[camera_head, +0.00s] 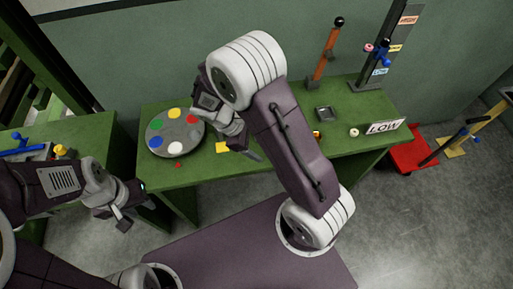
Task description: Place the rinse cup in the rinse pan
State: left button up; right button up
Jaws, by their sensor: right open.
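A small dark grey square pan (326,114), which looks like the rinse pan, lies on the green table (215,174) to the right of my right arm. I cannot pick out the rinse cup for certain. A small orange and dark thing (317,134) shows partly beside my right forearm, in front of the pan. My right gripper (243,143) is open and points down over the table, next to a yellow piece (222,147). I see nothing held in it. My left gripper (126,212) hangs near the table's left front, apart from the pan; its jaws are unclear.
A round grey palette (175,133) with several coloured spots lies at the table's left. A LOW sign (385,127) and a small pale round thing (354,132) are at the right. An orange post (327,52) and a labelled stand (388,45) rise behind. A red platform (413,150) stands beyond.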

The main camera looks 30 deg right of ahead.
pick_arm(q)
jog(key=shift+s, duration=0.1)
pick_arm(e)
jog(key=s+a+r+m+t+y, duration=0.2)
jog(key=s+m+y, duration=0.4)
jog(key=m, duration=0.5)
notch_tip(320, 180, up, 2)
jog(key=shift+s+r+m+t, duration=0.1)
jog(key=shift+s+m+t, duration=0.2)
jog(key=shift+s+t, duration=0.25)
pick_arm(q)
jog(key=shift+d, duration=0.1)
pick_arm(e)
jog(key=shift+w, duration=0.1)
pick_arm(q)
jog(key=shift+s, duration=0.1)
